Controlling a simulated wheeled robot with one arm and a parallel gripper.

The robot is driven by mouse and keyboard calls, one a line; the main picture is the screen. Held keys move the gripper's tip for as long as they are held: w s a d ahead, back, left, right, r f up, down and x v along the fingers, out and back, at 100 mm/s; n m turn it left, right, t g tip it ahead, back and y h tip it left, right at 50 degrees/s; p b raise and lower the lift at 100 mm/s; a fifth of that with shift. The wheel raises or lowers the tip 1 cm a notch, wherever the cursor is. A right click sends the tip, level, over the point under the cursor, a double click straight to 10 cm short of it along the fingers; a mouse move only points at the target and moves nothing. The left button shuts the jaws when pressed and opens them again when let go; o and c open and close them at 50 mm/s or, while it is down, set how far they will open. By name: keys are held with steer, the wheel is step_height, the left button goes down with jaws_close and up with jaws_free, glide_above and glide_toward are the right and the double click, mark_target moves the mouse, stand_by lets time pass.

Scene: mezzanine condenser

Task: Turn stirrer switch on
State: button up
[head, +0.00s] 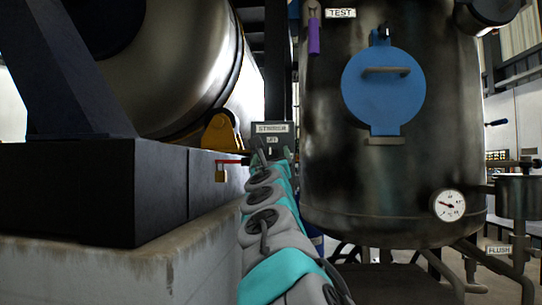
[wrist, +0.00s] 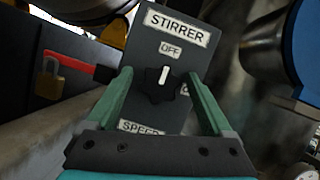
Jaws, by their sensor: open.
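The stirrer switch is a black knob (wrist: 160,85) with a white pointer, on a dark grey box (wrist: 203,62) labelled STIRRER. The pointer stands upright, toward the OFF label (wrist: 171,49) above it. A second label at the knob's right is mostly hidden by a finger. A SPEED label (wrist: 141,127) shows partly below. My gripper (wrist: 158,75) is open, its green fingers on either side of the knob in the wrist view. I cannot tell whether they touch it. In the head view the box (head: 271,128) stands beyond my arm, which hides its lower part.
A padlock (head: 220,174) hangs from a red bar left of the box. A dark plinth (head: 80,190) with a large metal drum fills the left. A steel vessel (head: 330,150) with a blue hatch (head: 383,92) stands close on the right.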

steer(key=shift+c, duration=0.3)
jaws_close()
stand_by(0.4)
steer(key=m+h+p, duration=0.1)
steer(key=m, duration=0.2)
steer(key=m+h+p, duration=0.2)
steer(key=m, duration=0.1)
steer(key=shift+a+r+h, duration=0.1)
steer(key=shift+r+h, duration=0.05)
steer(key=shift+h, duration=0.15)
steer(key=m+h+p, duration=0.1)
steer(key=m+p, duration=0.1)
steer(key=m, duration=0.2)
steer(key=m+g+h+p, duration=0.1)
steer(key=m+h+p, duration=0.1)
steer(key=m, duration=0.2)
steer(key=shift+g+h, duration=0.3)
steer(key=m+g+h+p, duration=0.1)
steer(key=m, duration=0.4)
steer(key=shift+a, duration=0.1)
steer(key=shift+m+g+h, duration=0.3)
steer(key=shift+m+g, duration=0.25)
steer(key=shift+m, duration=0.65)
steer(key=shift+m+g+h, duration=0.3)
steer(key=shift+m+g, duration=0.25)
steer(key=shift+m, duration=0.65)
steer(key=shift+f, duration=0.2)
